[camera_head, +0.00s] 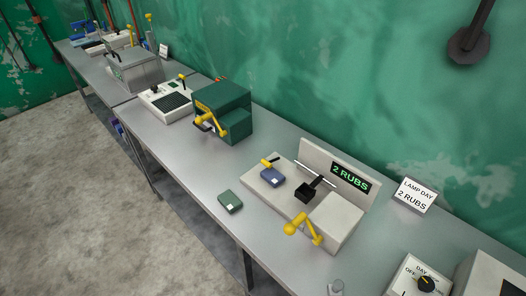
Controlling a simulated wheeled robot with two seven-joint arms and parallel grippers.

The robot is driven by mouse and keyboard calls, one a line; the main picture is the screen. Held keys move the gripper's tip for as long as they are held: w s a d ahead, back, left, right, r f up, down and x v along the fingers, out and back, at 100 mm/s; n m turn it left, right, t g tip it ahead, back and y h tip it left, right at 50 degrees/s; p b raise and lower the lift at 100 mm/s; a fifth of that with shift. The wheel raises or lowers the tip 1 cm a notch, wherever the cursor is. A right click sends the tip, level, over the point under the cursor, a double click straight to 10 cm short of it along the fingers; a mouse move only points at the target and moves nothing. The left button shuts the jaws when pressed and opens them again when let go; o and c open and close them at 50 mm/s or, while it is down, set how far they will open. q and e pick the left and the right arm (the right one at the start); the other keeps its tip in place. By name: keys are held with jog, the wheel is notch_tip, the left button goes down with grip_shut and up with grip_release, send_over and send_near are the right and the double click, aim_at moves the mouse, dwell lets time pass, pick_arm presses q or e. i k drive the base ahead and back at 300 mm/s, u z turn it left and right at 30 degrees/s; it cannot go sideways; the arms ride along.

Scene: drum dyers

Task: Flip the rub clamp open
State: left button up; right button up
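The rub machine (332,216) is a pale device in the middle right, with a lit display (350,177) reading "2 RUBS". A small yellow lever (270,161) sits at its far left end, beside a blue block (271,177); it looks like the rub clamp, but whether it is open or shut is too small to tell. A black head (308,191) on a dark arm is over the bed. A yellow crank (304,230) is on the near front side. Neither of my grippers shows in the head view.
A dark green block (230,201) lies on the grey bench (200,176), left of the machine. A sign (414,195) reads "LAMP DAY 2 RUBS". A dial box (422,279) stands lower right. A green machine (228,107) and a white device (166,101) stand further left.

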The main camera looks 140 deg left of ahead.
aim_at(268, 163)
jog(key=k, duration=1.1)
jog(key=u, duration=0.35)
jog(key=k, duration=1.35)
jog(key=u, duration=0.9)
